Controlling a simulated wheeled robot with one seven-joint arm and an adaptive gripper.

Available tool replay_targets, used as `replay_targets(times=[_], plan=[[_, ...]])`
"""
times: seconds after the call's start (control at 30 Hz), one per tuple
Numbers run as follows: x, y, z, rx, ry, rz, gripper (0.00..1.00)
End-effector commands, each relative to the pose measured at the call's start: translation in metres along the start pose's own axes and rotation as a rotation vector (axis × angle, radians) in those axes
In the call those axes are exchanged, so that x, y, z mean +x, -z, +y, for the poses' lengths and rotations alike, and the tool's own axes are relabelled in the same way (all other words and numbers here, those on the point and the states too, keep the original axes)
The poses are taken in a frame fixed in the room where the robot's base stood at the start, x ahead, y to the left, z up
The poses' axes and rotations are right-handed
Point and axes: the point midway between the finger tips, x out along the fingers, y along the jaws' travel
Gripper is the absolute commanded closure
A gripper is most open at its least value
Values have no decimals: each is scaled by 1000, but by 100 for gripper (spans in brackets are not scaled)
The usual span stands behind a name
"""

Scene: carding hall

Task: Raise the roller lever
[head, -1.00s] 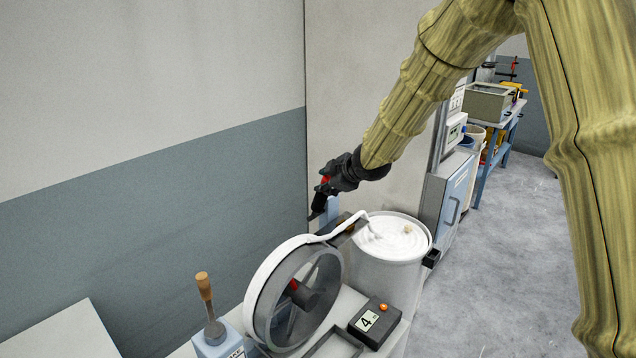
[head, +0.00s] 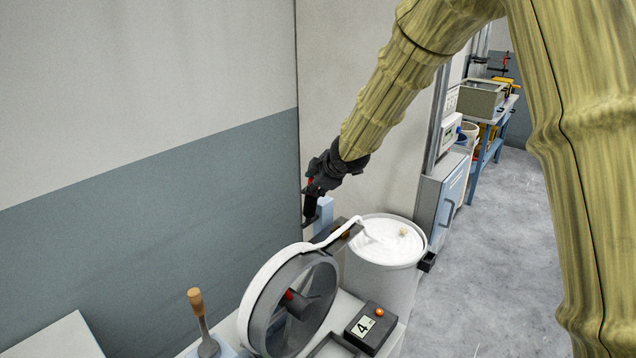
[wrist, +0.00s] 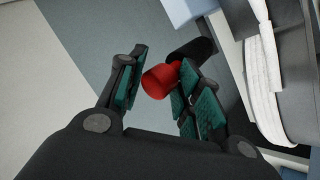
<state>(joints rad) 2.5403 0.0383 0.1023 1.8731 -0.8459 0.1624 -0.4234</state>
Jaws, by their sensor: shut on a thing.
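The roller lever (head: 311,207), a dark bar with a red grip, stands nearly upright in the head view, beside a pale blue post (head: 326,208) behind the sliver wheel. My gripper (head: 312,184) is shut on its upper end. In the wrist view the red grip (wrist: 160,81) lies between my gripper's fingers (wrist: 155,88), and the dark part (wrist: 190,53) runs up and right from it. The lever's lower end is small and partly hidden in the head view, so its pivot is unclear.
The wall is close behind my gripper; floor is free at right.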

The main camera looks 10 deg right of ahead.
Motion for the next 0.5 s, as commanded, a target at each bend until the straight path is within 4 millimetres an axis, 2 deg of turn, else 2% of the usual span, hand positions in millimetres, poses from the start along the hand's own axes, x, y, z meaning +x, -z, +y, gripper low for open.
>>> replay_targets(times=[0.03, 0.07, 0.1, 0.5], plan=[[2, 6, 1, -3, -4, 10, 100], [2, 6, 1, -3, -4, 10, 60], [2, 6, 1, -3, -4, 11, 53], [-1, -2, 2, 3, -5, 3, 51]])
